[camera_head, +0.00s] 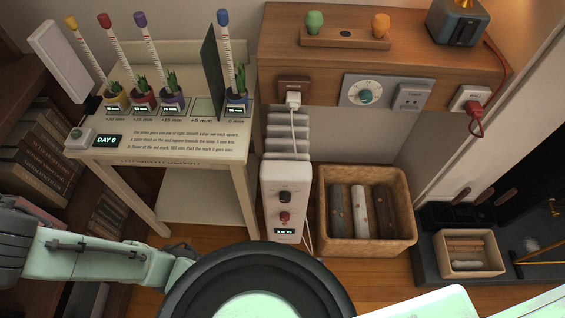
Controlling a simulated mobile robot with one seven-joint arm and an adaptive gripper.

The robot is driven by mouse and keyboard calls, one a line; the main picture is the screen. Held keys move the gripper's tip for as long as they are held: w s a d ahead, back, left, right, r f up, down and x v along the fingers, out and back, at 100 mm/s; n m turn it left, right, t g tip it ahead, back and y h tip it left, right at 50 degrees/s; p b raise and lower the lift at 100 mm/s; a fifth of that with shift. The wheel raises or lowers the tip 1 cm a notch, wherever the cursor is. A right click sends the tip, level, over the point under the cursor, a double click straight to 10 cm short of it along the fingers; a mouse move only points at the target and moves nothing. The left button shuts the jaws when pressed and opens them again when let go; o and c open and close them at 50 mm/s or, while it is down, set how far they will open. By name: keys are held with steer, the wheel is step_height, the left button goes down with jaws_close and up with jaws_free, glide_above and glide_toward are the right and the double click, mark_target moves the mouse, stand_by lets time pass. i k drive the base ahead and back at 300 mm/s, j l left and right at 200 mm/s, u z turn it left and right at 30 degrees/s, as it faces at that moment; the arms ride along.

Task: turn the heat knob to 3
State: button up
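A white oil heater (270,177) stands on the floor in the middle, beside the wooden cabinet. Its front panel has a dark knob (285,197), a red knob (285,217) below it and a small lit display (285,232). The knob markings are too small to read, so I cannot tell which is the heat knob or its setting. A white round dial with a teal centre (365,96) sits on a grey plate on the cabinet front. My arm shows at the lower left, well apart from the heater; my gripper's fingertips are not in view.
A wicker basket of logs (322,222) stands right of the heater. A cream table (225,160) with potted plants stands left. The heater's cord runs up to a socket (293,98). A hearth with a small box (440,265) is at right. Bookshelves line the left.

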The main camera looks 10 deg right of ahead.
mark_target(284, 217)
steer(key=k+l, duration=0.3)
steer(key=l, duration=0.15)
steer(key=k+l, duration=0.1)
steer(key=k, duration=0.65)
steer(key=l+u, duration=0.05)
